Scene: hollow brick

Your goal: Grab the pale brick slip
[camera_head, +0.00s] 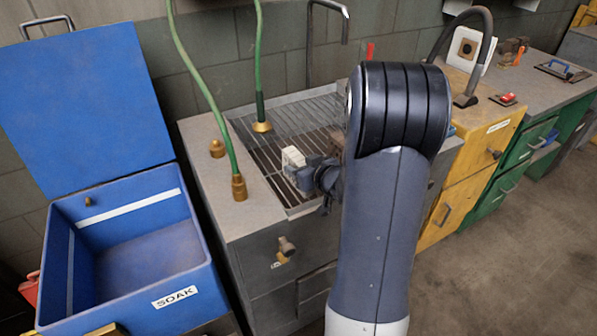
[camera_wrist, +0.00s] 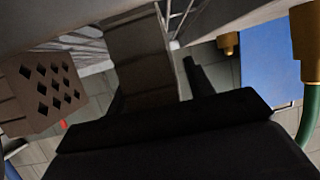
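A small pale block (camera_head: 293,157) with dark marks shows at the tip of my gripper (camera_head: 303,176), over the sink grating in the head view. I cannot tell whether this is the pale brick slip or the perforated brick. In the wrist view a beige brick (camera_wrist: 45,90) with several diamond-shaped holes is at the left. A shaded brownish slab (camera_wrist: 140,60) stands in the middle, in front of the dark palm; it may be the slip. One dark finger (camera_wrist: 198,75) shows to its right. The other finger is hidden, so the grip is unclear.
The sink grating (camera_head: 268,150) lies around my gripper. Green hoses with brass ends (camera_head: 239,188) stand to the left, close by. An open blue SOAK box (camera_head: 190,292) is at far left. Yellow and green cabinets (camera_head: 467,185) stand at the right beside clear floor.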

